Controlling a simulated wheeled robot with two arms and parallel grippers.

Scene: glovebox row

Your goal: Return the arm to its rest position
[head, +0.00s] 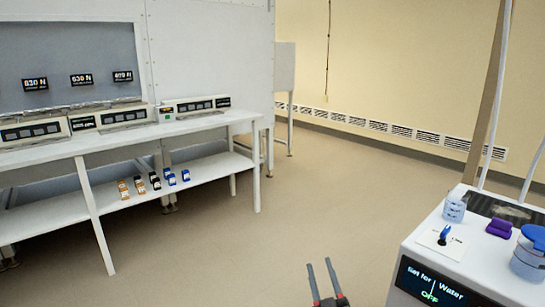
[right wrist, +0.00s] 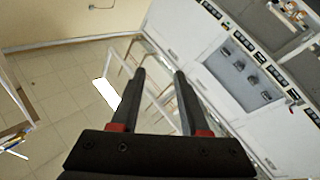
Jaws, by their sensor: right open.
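My right gripper (head: 321,281) shows at the bottom of the head view, with its two dark fingers apart and nothing between them. It hangs over open floor, to the left of the white machine. In the right wrist view the same gripper (right wrist: 156,75) is open and empty, with red marks near the finger bases. My left gripper is not in view.
A white machine (head: 449,268) with a screen stands at right, bearing a purple item (head: 499,229), a blue-lidded jar (head: 530,250) and a small clear container (head: 454,208). A white bench (head: 165,133) with instruments stands at left. The floor (head: 300,190) between is clear.

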